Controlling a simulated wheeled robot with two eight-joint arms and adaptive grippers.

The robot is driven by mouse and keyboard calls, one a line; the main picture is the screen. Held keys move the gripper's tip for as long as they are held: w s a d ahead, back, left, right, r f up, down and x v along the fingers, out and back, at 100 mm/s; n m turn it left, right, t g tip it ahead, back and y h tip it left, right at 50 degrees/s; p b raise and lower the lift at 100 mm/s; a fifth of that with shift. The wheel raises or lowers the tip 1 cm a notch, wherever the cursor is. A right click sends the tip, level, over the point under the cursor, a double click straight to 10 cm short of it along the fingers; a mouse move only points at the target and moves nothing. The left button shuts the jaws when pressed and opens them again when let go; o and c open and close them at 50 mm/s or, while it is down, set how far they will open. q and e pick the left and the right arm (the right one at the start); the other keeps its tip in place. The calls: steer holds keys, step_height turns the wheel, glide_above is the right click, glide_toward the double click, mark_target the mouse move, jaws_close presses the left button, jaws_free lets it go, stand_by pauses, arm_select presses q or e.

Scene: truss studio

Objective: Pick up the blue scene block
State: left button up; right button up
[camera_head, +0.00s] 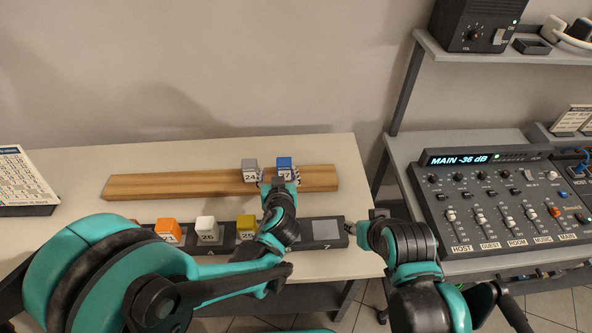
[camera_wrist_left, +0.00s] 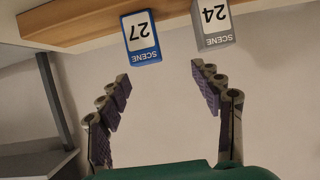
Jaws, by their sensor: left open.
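The blue scene block (camera_head: 284,163), numbered 27, stands on a long wooden board at the back of the table. My left gripper (camera_head: 281,178) is open just in front of it and partly covers it. In the left wrist view the blue block (camera_wrist_left: 142,35) is beyond the open fingertips (camera_wrist_left: 160,73), nearer the left finger. Nothing is between the fingers. My right arm (camera_head: 405,242) is bent at the right of the table; its gripper's jaws cannot be made out.
A grey block (camera_head: 250,170), numbered 24, stands close left of the blue block on the wooden board (camera_head: 150,187). A dark rack (camera_head: 325,229) nearer me holds orange, white and yellow blocks. A mixing console (camera_head: 490,200) is on the right.

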mark_target(284, 164)
arm_select(q)
steer(key=shift+w+d+f+t+b, duration=0.35)
steer(key=shift+w+d+f, duration=0.4)
steer(key=shift+w+d, duration=0.25)
steer(key=b+x, duration=0.1)
steer(key=x, duration=0.4)
steer(key=shift+w+f+b, duration=0.2)
steer(key=shift+w+b, duration=0.15)
steer(key=shift+b, duration=0.05)
steer(key=shift+r, duration=0.1)
steer(key=c, duration=1.3)
